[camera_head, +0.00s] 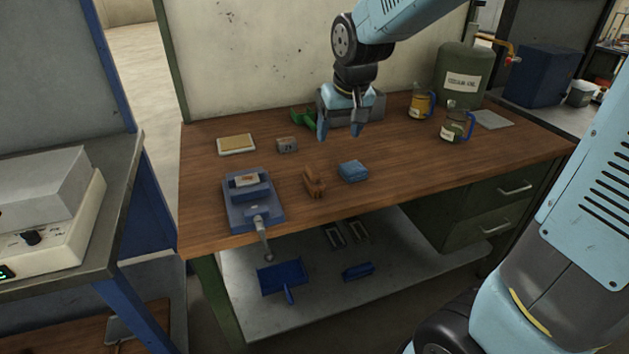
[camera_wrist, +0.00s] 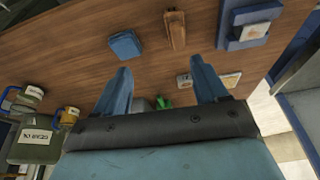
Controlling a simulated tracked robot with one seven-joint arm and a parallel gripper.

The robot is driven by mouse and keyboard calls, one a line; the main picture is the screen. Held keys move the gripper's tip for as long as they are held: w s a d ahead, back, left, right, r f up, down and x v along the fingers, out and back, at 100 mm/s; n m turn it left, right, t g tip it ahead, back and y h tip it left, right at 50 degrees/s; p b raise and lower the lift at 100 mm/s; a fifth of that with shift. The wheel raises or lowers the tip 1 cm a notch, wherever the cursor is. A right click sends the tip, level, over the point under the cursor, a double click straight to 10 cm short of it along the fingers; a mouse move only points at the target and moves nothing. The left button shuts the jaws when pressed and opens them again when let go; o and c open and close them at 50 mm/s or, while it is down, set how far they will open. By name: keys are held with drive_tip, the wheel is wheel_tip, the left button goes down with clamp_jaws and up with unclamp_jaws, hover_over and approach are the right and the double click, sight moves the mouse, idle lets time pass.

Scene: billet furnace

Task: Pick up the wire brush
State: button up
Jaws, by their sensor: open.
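A brown wooden object (camera_head: 313,182), which looks like the wire brush, lies on the wooden workbench (camera_head: 420,170) between a vise and a blue block. Its bristles cannot be made out. In the wrist view the brown object (camera_wrist: 176,30) lies beyond my fingertips, near the top edge. My gripper (camera_head: 340,132) is open and empty above the back part of the bench, behind and above the brown object. Its two blue fingers also show in the wrist view (camera_wrist: 160,68), with nothing between them touching.
A blue block (camera_head: 353,171) lies just right of the brown object, and a blue vise (camera_head: 250,200) stands left. A small grey block (camera_head: 287,145), a tan-topped tray (camera_head: 237,144) and a green item (camera_head: 303,118) lie behind. Jugs (camera_head: 455,125) stand at right.

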approach(313, 168)
drive_tip(key=shift+n, duration=0.3)
drive_tip(key=x, duration=1.2)
drive_tip(key=shift+f, duration=0.15)
drive_tip(key=c, duration=1.2)
